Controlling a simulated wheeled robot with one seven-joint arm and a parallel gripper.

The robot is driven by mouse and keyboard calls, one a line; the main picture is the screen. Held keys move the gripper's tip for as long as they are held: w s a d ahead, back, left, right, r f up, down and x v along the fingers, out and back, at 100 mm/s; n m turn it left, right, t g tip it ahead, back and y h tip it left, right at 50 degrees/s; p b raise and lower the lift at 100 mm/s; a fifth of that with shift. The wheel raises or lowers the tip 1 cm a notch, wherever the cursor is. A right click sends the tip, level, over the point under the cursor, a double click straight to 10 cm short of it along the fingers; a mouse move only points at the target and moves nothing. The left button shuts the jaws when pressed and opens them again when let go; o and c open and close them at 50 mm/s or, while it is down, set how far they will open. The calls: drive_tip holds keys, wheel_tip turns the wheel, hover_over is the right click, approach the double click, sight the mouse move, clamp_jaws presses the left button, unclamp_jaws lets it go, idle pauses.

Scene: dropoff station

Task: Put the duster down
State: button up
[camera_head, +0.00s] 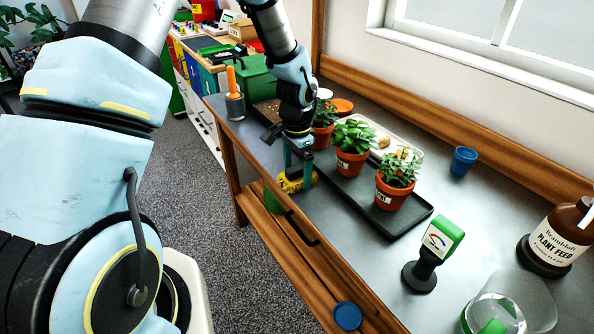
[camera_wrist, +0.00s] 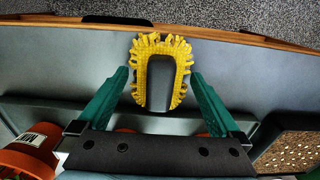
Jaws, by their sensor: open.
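The duster (camera_wrist: 136,72) has a yellow fringed edge around a dark grey block. In the wrist view it lies on the grey bench top (camera_wrist: 240,80), close to the bench's wooden front edge. My gripper (camera_wrist: 162,78) is open, with one green finger on each side of the duster and a visible gap to each. In the head view my gripper (camera_head: 297,160) points down above the duster (camera_head: 291,183), at the front edge of the bench, left of the potted plants. The duster's underside is hidden.
Potted plants stand on a black tray (camera_head: 395,228) just right of my gripper; one terracotta pot (camera_wrist: 28,150) shows close in the wrist view.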

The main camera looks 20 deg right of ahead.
sight(297, 167)
wheel_tip(297, 167, up, 12)
drive_tip(key=b, duration=0.3)
drive_tip(key=s+a+n, duration=0.2)
drive_tip(key=a+n, duration=0.5)
drive_tip(key=a, duration=0.8)
drive_tip(key=s+a+r+n+t, duration=0.1)
drive_tip(key=a+n, duration=0.6)
drive_tip(key=a, duration=0.8)
drive_tip(key=shift+s+n+t, duration=0.3)
drive_tip(key=shift+s+n, duration=0.1)
drive_tip(key=shift+s, duration=0.1)
